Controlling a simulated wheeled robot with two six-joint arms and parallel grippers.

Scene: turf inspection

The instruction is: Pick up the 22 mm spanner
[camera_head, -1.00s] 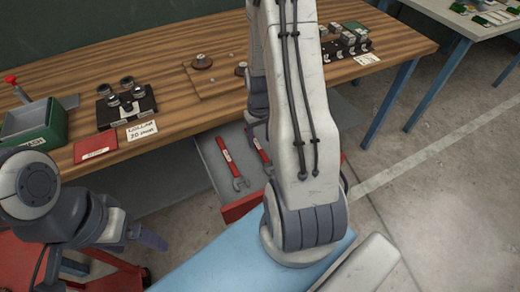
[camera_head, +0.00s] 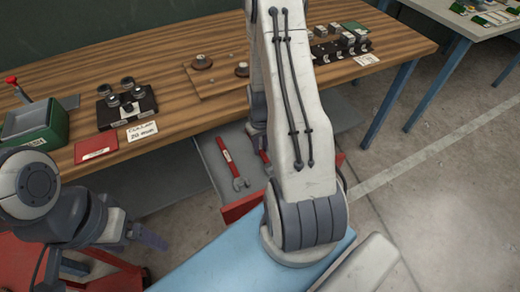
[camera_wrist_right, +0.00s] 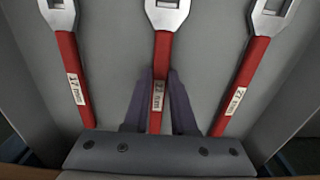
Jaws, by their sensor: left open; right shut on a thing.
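Three red-handled spanners lie side by side in the grey drawer (camera_head: 218,178), heads pointing up in the right wrist view. The middle spanner (camera_wrist_right: 163,50) has a label that seems to read 22 mm, though it is small. My right gripper (camera_wrist_right: 158,100) is shut on its handle, a finger on each side. My left gripper (camera_head: 112,252) is open and empty, left of the drawer.
The wooden bench (camera_head: 175,65) stands above and behind the drawer. It carries a green box (camera_head: 50,125), a red pad (camera_head: 96,148), a black fixture (camera_head: 127,105) and metal blocks (camera_head: 345,42). The drawer walls stand close beside the outer spanners. Floor on the right is clear.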

